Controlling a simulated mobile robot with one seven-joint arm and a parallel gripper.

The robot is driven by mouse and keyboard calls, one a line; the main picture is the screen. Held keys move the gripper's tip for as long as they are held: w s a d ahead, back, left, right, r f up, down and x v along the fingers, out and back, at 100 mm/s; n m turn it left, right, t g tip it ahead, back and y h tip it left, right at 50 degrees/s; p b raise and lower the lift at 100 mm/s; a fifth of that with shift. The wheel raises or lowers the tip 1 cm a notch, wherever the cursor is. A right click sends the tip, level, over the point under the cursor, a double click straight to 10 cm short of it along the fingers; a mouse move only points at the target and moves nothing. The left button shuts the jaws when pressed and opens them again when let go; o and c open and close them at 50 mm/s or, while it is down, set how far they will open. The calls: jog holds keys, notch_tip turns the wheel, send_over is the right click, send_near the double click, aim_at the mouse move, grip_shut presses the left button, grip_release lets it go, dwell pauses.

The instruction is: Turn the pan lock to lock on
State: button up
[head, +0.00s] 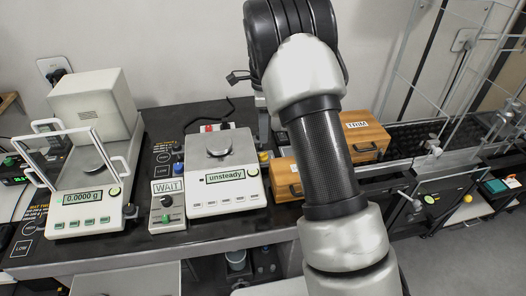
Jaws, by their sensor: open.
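The balance in the middle (227,190) has a round metal pan (218,144) and a green display reading "unsteady". A small round dial (252,171) sits at the right of that display. A blue knob (178,166) stands at the balance's left side. The balance on the left (88,214) has a glass draft shield and reads 0.0000 g, with a similar dial (115,190) beside its display. No legible label shows which of these is the pan lock, and its setting cannot be read. My gripper is out of the picture; only my arm shows.
A grey box marked "WAIT" (167,204) with a green knob stands between the balances. Wooden boxes (366,138), one labelled "TRIM", stand behind my arm. My arm crosses the table right of the middle balance. A wire rack (455,75) stands at right.

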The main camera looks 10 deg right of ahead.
aim_at(263, 154)
notch_tip(263, 154, down, 10)
jog(key=shift+f, duration=0.1)
dwell(0.4)
